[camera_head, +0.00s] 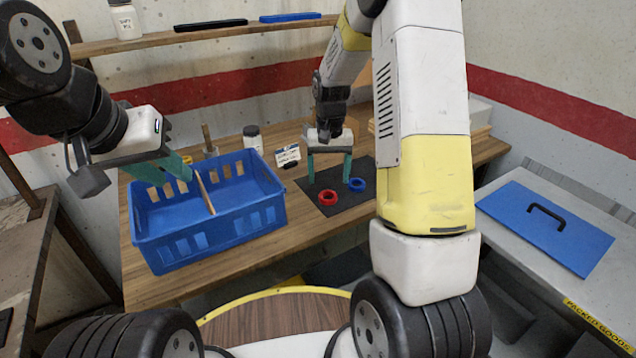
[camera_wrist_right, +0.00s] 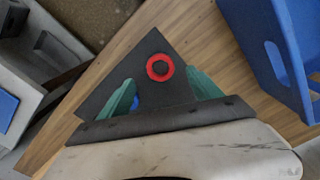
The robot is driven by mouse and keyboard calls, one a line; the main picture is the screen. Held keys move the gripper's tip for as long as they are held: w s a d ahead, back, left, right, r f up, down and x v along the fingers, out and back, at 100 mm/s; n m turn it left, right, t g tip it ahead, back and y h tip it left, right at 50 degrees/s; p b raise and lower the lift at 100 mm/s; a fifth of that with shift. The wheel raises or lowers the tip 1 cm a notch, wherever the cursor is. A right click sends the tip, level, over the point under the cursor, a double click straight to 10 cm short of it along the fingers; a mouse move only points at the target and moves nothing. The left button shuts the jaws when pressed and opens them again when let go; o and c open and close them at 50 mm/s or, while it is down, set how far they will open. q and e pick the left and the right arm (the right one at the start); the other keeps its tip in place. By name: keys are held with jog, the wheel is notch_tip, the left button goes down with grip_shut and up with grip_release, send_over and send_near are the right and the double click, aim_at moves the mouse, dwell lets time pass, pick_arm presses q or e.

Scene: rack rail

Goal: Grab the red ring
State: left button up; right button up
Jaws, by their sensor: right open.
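The red ring (camera_head: 328,197) lies flat on a dark mat (camera_head: 330,208) on the wooden table. It also shows in the right wrist view (camera_wrist_right: 160,67), a little beyond and between the fingers. A blue ring (camera_head: 357,184) lies beside it on the mat; in the right wrist view it is mostly hidden behind a finger. My right gripper (camera_head: 329,178) is open and empty, with its green fingers pointing down over the mat behind the rings. My left gripper (camera_head: 178,170) is over the left part of the blue crate (camera_head: 210,240); whether its fingers are apart is unclear.
The blue crate with a wooden divider stands left of the mat. A white jar (camera_head: 253,138) and a small labelled box (camera_head: 288,155) stand behind it. A blue lid with a black handle (camera_head: 545,228) lies on the right-hand bench. The table around the mat is mostly clear.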

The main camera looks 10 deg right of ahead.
aim_at(328, 195)
notch_tip(328, 195, down, 6)
jog(key=shift+w+f, duration=0.1)
jog(key=c, duration=1.5)
jog(key=shift+o, duration=0.2)
jog(key=shift+r, duration=0.2)
